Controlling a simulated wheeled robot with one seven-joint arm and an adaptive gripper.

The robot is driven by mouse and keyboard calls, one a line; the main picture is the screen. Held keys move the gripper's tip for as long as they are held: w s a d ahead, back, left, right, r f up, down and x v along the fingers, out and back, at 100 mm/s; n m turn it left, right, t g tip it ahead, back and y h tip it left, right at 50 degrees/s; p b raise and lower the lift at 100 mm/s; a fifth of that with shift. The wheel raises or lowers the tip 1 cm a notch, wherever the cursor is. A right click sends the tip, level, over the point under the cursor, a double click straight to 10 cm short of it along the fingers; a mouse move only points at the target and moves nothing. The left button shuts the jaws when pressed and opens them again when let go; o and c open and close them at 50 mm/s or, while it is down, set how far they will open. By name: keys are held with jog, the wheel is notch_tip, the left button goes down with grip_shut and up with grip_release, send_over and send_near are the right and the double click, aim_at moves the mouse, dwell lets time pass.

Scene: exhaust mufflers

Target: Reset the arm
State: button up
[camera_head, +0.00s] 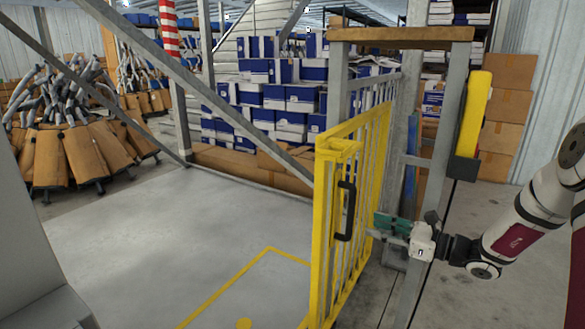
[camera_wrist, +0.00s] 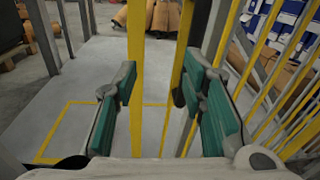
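My gripper (camera_head: 385,224) is at the right end of the yellow gate in the body camera view, level with the lower part of its black handle (camera_head: 345,211). The yellow gate (camera_head: 322,235) stands swung open towards me. In the wrist view my gripper (camera_wrist: 165,80) has its two green-padded fingers spread wide apart with nothing held. A yellow gate post (camera_wrist: 136,60) shows beyond the gap between the fingers. A dark part, perhaps the handle, shows partly hidden beside the right finger. My arm reaches in from the right.
A grey metal frame post (camera_head: 437,170) with a yellow and black box (camera_head: 471,120) stands close to my arm. Bare floor (camera_head: 170,230) with a yellow marking lies beyond the gate. Stacked boxes (camera_head: 285,95) and a muffler pile (camera_head: 75,140) stand behind.

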jog(key=s+a+r+n+g+h, duration=0.1)
jog(key=s+a+r+n+g, duration=0.6)
jog(key=s, duration=0.4)
jog(key=s+a+r+n+g+h, duration=0.1)
jog(key=s+a+r+n+g, duration=0.3)
jog(key=s+a+n, duration=0.45)
jog(key=s+r+n+g+h, duration=0.15)
jog(key=s+n+h, duration=0.4)
jog(key=s, duration=1.25)
jog(key=s+d+f+n+t+h, duration=0.2)
jog(key=s+d+n+h, duration=0.2)
jog(key=s+d+h, duration=0.35)
notch_tip(320, 180, up, 27)
jog(key=s+t+y+p, duration=0.1)
jog(key=t+p, duration=0.2)
jog(key=p, duration=2.2)
jog(key=shift+s+d+y, duration=0.25)
jog(key=shift+d+y, duration=0.1)
jog(key=shift+y, duration=0.05)
